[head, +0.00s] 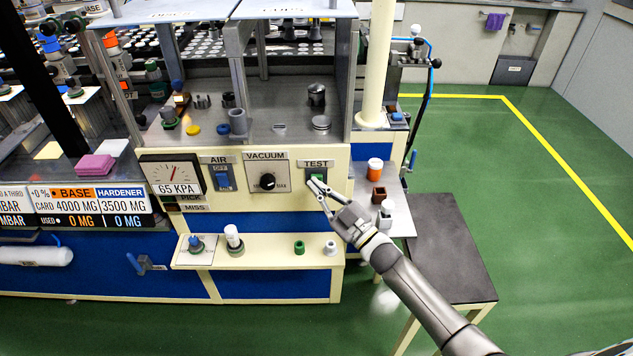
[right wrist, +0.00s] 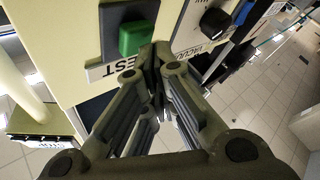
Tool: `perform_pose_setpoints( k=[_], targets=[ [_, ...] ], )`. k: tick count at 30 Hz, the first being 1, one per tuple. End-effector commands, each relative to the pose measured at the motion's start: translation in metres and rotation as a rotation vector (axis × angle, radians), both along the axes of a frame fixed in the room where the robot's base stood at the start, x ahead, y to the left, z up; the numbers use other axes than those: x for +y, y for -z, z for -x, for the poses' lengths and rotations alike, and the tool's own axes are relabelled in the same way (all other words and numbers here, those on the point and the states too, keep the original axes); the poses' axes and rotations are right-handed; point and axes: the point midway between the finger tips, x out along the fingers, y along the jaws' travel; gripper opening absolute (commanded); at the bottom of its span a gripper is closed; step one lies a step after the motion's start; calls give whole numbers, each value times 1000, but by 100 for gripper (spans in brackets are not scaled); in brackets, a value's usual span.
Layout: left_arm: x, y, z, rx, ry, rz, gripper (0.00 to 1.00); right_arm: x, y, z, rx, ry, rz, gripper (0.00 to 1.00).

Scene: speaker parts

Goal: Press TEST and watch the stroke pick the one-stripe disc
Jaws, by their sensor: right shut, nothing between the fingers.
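The green TEST button (head: 317,174) is on the cream front panel, right of the VACUUM knob (head: 267,181); it also shows in the right wrist view (right wrist: 137,38). My right gripper (head: 318,184) is shut and empty, its tips at the button. In the right wrist view the closed fingertips (right wrist: 153,55) overlap the button's edge; I cannot tell whether they touch it. The gauge (head: 173,174) reads 65 KPA, above PICK and MISS labels. On the deck behind the panel are a yellow disc (head: 194,130) and a grey disc (head: 321,122); no stripes are readable. My left gripper is out of view.
A blue AIR switch (head: 222,177) is left of the knob. A cream shelf (head: 270,247) below holds small parts, including a green ring (head: 299,247). A side table at right holds an orange-white jar (head: 375,166) and a brown box (head: 378,195). Green floor is open at right.

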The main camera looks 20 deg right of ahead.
Motion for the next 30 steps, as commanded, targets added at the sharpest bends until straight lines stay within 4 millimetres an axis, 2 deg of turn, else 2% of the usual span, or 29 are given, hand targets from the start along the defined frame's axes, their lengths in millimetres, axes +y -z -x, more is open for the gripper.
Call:
perform_pose_setpoints(
  k=[30],
  targets=[
    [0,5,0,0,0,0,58,-3,1,-8,0,-1,0,0]
  ],
)
